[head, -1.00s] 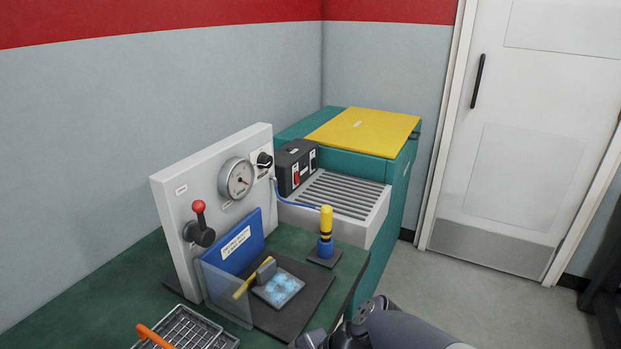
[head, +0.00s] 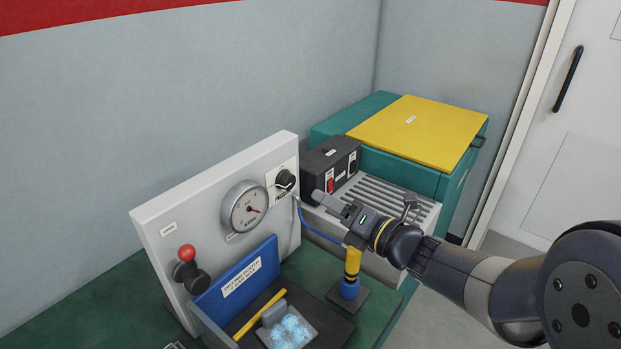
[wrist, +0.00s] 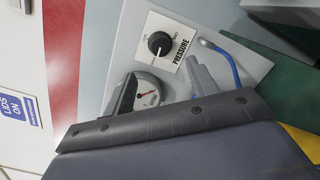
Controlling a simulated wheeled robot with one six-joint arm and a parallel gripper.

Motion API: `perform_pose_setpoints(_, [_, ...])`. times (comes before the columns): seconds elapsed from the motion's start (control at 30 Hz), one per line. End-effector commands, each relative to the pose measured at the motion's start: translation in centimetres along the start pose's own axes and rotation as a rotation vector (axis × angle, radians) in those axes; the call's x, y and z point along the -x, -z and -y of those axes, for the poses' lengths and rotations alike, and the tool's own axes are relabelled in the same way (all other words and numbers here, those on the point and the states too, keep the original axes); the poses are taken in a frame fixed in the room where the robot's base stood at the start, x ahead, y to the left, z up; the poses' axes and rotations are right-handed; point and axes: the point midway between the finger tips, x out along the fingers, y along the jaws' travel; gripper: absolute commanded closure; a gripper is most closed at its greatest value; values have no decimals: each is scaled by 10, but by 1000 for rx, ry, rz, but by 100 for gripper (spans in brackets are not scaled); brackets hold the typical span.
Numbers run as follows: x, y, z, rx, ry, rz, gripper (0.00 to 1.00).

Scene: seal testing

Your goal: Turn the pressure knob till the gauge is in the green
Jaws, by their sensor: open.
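The pressure knob (head: 286,180) is a black round knob on a white plate at the upper right of the grey panel (head: 160,228). In the wrist view the knob (wrist: 159,43) is in full sight, with "PRESSURE" printed beside it. The round white gauge (head: 243,208) is just left of the knob. Its red needle shows, but I cannot make out a green band. In the wrist view the gauge (wrist: 149,91) is partly covered by a finger. My gripper (head: 330,205) is open and empty, to the right of the knob and apart from it.
A red-knobbed lever (head: 188,265) and a blue sign board (head: 238,278) are on the left. A yellow and blue post (head: 351,272) stands below my gripper. A black switch box (head: 331,167) and a blue hose (head: 313,230) are close to the knob.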

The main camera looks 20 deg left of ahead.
Motion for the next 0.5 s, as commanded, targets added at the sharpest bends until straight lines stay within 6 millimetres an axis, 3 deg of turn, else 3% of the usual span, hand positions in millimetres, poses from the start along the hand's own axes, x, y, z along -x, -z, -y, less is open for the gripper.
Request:
perform_pose_setpoints(0.3, [-59, 1, -1, 4, -1, -6, 45])
perform_pose_setpoints(0.5, [-87, 1, 0, 4, 0, -3, 45])
